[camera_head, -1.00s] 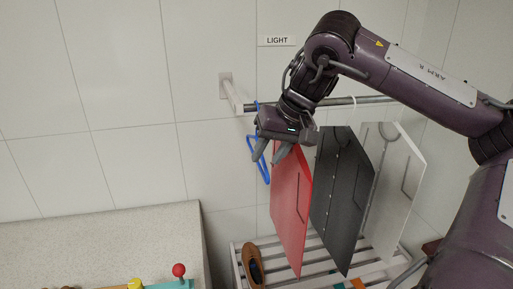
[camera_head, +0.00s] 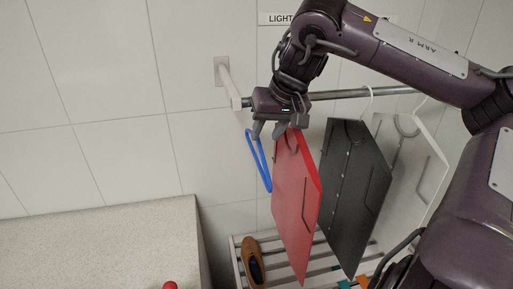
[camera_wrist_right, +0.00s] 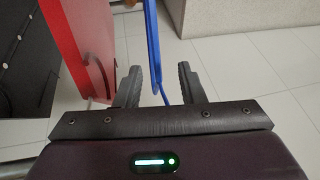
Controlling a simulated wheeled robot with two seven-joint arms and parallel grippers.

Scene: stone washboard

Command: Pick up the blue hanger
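The blue hanger (camera_head: 259,161) hangs from the metal rail near its left end, left of the red panel-shaped garment (camera_head: 299,198). Its upper part is hidden behind my right gripper. My right gripper (camera_head: 268,130) is at the rail, pointing down, with its fingers over the top of the hanger. In the right wrist view, the gripper (camera_wrist_right: 159,85) has its two fingers apart, and the blue hanger (camera_wrist_right: 152,42) passes between them. It sits nearer the left finger; I cannot tell whether they touch. My left gripper is not in view.
The red garment stands close beside the right gripper. A dark panel (camera_head: 354,190) and a white one (camera_head: 419,150) hang farther right on the rail (camera_head: 366,93). Below is a slatted rack (camera_head: 290,270) with a brown shoe (camera_head: 252,262). A stone counter (camera_head: 100,245) is at lower left.

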